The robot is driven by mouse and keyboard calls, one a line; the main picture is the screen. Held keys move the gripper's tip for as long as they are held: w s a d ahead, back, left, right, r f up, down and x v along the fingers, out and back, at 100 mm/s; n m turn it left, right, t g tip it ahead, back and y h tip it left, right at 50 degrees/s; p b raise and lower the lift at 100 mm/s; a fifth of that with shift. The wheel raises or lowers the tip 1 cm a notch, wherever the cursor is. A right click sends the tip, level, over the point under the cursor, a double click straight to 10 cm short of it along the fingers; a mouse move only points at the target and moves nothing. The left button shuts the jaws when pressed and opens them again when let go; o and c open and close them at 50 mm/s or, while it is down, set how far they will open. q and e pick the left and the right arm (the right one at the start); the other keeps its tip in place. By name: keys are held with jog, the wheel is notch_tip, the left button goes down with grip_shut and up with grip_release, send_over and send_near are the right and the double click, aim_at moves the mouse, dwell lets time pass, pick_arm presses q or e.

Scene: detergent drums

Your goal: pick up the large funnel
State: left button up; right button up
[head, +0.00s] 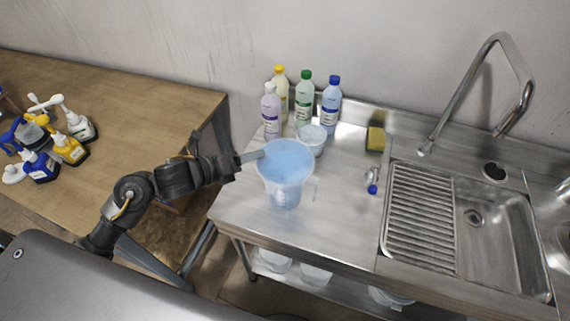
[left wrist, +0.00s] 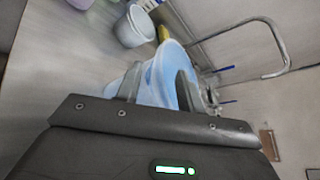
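The large funnel (head: 287,160) is light blue and wide-mouthed. It sits mouth up on the steel counter, apparently in a clear jug with a handle (head: 312,190); its lower part is hard to make out. My left gripper (head: 253,156) reaches in from the left at the funnel's rim. In the left wrist view, the fingers (left wrist: 158,88) stand apart, with the blue funnel wall (left wrist: 158,75) showing between and beyond them. One finger overlaps the funnel's blue side. I cannot tell whether both fingers touch it. My right gripper is not in view.
Several bottles (head: 304,98) and a small clear container (head: 312,138) stand behind the funnel. A yellow sponge (head: 375,139) and a small blue-capped item (head: 372,180) lie to the right, before the sink (head: 490,215). A wooden table (head: 120,120) holds detergent bottles at left.

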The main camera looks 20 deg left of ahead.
aim_at(266, 150)
pick_arm(q)
jog(key=shift+p+x, duration=1.5)
jog(key=shift+x, duration=0.85)
jog(key=shift+w+d, duration=0.25)
jog(key=shift+w, duration=0.05)
jog(key=shift+a, duration=0.1)
grip_shut()
